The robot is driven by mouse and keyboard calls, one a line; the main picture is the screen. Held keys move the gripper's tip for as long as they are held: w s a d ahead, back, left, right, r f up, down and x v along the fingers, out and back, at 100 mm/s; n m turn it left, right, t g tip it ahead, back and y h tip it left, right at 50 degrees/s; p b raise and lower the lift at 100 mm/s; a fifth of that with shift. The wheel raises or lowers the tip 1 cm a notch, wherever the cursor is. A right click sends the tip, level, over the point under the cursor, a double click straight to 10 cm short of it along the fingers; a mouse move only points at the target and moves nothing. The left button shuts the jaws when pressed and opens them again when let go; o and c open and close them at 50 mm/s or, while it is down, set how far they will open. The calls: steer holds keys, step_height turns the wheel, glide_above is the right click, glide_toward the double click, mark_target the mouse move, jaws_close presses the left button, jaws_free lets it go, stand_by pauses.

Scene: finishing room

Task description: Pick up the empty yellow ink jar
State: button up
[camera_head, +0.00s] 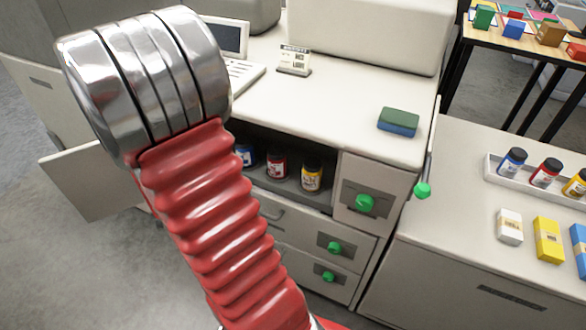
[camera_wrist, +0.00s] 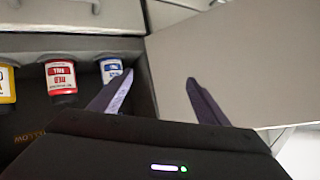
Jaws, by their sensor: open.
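A yellow ink jar (camera_head: 312,177) with a dark cap stands in the open compartment of the machine, at the right end of a row beside a red jar (camera_head: 277,166) and a blue jar (camera_head: 246,156). In the wrist view the yellow jar (camera_wrist: 6,84) is cut off at the left edge, with the red jar (camera_wrist: 62,80) and blue jar (camera_wrist: 112,69) to its right. My gripper (camera_wrist: 157,78) is open and empty, its left finger close to the blue jar in the picture. Whether the yellow jar is empty cannot be told. The head view does not show my gripper's fingers.
An open door panel (camera_wrist: 235,60) lies to the right in the wrist view. Another set of jars, including a yellow one (camera_head: 576,184), stands in a white tray (camera_head: 490,170) on the right counter. Ink boxes (camera_head: 548,240) lie before it.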

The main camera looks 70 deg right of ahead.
steer(key=s+d+f+m+g+h, duration=0.2)
steer(key=s+d+f, duration=0.1)
steer(key=s+d, duration=0.2)
steer(key=m+g+h, duration=0.3)
steer(key=g+h, duration=0.2)
steer(key=g, duration=0.4)
glide_toward(308, 175)
steer(key=d, duration=0.3)
steer(key=shift+s+a+f, duration=0.1)
steer(key=shift+s, duration=0.4)
steer(key=shift+x, duration=4.3)
steer(key=shift+w, duration=0.1)
